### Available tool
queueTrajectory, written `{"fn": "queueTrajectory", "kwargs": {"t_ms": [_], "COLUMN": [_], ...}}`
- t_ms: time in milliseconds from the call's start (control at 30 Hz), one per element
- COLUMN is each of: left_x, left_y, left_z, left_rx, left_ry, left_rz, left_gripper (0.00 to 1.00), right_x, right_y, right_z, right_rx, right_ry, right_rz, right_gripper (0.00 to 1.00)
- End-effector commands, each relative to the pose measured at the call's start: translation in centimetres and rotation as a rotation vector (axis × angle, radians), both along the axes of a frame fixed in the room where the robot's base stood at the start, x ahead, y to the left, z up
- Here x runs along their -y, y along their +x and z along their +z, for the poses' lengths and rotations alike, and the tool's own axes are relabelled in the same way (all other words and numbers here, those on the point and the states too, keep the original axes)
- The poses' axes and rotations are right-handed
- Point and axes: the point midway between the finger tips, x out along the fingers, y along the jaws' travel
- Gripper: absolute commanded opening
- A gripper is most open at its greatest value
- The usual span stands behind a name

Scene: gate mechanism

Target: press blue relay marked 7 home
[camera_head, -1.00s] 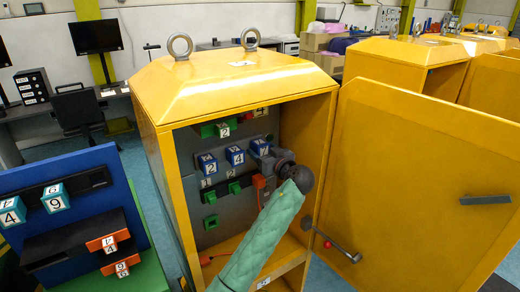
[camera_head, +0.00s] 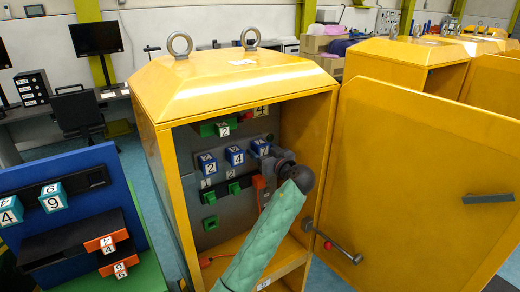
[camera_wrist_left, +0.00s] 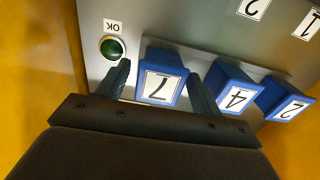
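The blue relay marked 7 (camera_head: 260,147) is the rightmost of three blue relays on the grey panel inside the yellow cabinet. In the left wrist view the relay marked 7 (camera_wrist_left: 160,80) appears upside down and stands out from the panel. My left gripper (camera_head: 272,163) is at this relay, its arm in a green sleeve. In the left wrist view its fingers (camera_wrist_left: 163,78) are open, one on each side of the relay, with a visible gap on the left side. Contact on the right side is unclear. My right gripper is not in view.
Blue relays marked 4 (camera_wrist_left: 236,92) and 2 (camera_wrist_left: 288,102) sit close beside it. A green round button (camera_wrist_left: 112,47) under an OK label is on the other side. The open yellow door (camera_head: 420,180) stands to the right. A blue rack (camera_head: 70,185) stands left of the cabinet.

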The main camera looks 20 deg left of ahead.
Motion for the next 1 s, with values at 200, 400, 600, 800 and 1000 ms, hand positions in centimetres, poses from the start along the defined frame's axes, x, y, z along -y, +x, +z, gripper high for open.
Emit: {"fn": "queueTrajectory", "kwargs": {"t_ms": [200,400,600,800,1000], "left_x": [0.00,-0.03,-0.19,-0.25,-0.24], "left_y": [0.00,0.03,0.15,0.20,0.20], "left_z": [0.00,0.00,-0.04,0.02,0.00], "left_rx": [0.000,0.000,0.000,0.000,0.000], "left_ry": [0.000,0.000,0.000,0.000,0.000], "left_rz": [0.000,0.000,0.000,0.000,0.000], "left_gripper": [0.22,0.21,0.21,0.21,0.70], "right_x": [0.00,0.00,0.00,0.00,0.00], "right_y": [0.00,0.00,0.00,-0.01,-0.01], "right_z": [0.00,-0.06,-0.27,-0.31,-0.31], "right_rx": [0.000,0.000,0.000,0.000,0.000], "right_ry": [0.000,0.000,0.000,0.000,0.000], "right_rz": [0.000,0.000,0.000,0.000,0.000], "right_gripper": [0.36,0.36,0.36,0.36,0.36]}}
